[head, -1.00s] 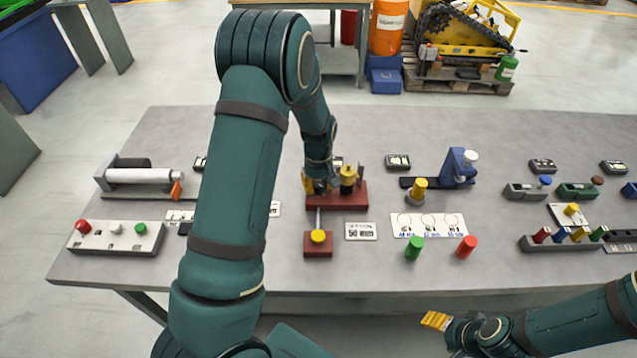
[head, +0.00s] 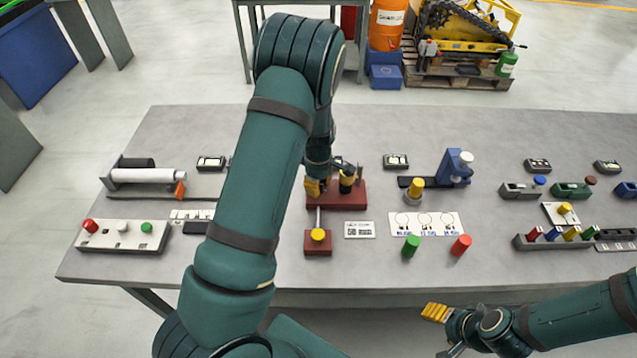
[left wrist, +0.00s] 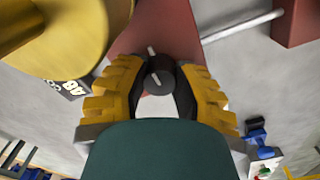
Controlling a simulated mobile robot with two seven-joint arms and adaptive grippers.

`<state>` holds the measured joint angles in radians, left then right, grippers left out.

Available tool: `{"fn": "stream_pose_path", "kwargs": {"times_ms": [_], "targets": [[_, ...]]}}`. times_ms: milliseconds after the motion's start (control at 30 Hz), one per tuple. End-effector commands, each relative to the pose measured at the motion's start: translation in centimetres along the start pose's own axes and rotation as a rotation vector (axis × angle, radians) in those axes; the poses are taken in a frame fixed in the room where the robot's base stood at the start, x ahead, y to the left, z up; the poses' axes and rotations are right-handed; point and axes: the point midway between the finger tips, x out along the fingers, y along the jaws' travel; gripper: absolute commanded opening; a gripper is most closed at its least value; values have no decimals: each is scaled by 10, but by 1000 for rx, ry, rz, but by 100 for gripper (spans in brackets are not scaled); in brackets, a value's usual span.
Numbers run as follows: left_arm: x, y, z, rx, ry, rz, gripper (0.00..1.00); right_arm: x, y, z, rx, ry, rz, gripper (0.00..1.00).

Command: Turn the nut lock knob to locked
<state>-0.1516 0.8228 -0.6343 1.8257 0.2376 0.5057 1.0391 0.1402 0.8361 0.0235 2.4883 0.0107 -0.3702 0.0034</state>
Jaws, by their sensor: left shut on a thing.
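The dark round knob (left wrist: 158,82) sits on the red base (left wrist: 150,25) in the left wrist view. A white line on its top runs roughly in line with a white mark on the base beside it. My left gripper (left wrist: 158,95) is shut on this knob, one yellow finger on each side. In the head view my left gripper (head: 318,187) is at the left part of the red base (head: 350,197) and hides the knob. A large yellow part (left wrist: 65,40) stands close beside the gripper. My right gripper (head: 436,313) is off the table's front edge; its finger opening is unclear.
A rod joins the red base to a small red block with a yellow top (head: 318,236). A blue fixture (head: 456,168) and a yellow cylinder (head: 416,187) stand to the right. Green (head: 411,246) and red (head: 461,245) cylinders stand near the front edge.

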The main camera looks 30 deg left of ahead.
Motion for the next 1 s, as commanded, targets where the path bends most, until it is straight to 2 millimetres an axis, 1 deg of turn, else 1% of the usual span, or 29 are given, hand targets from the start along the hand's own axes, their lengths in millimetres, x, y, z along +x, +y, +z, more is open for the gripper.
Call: {"fn": "stream_pose_path", "kwargs": {"times_ms": [500, 533, 567, 600, 900, 1000], "targets": [[1, -1, 1, -18, -3, -5, 0, -1, 0, 0, 1, 0, 0, 60], [1, -1, 2, -18, -3, -5, 36, -1, 0, 0, 1, 0, 0, 60], [1, -1, 2, -18, -3, -5, 46, -1, 0, 0, 1, 0, 0, 60], [1, -1, 1, -18, -2, -4, 60, -1, 0, 0, 1, 0, 0, 60], [0, 0, 0, -17, -1, -2, 61, -1, 0, 0, 1, 0, 0, 60], [-4, 0, 1, -17, -1, 0, 61, -1, 0, 0, 1, 0, 0, 60]]}}
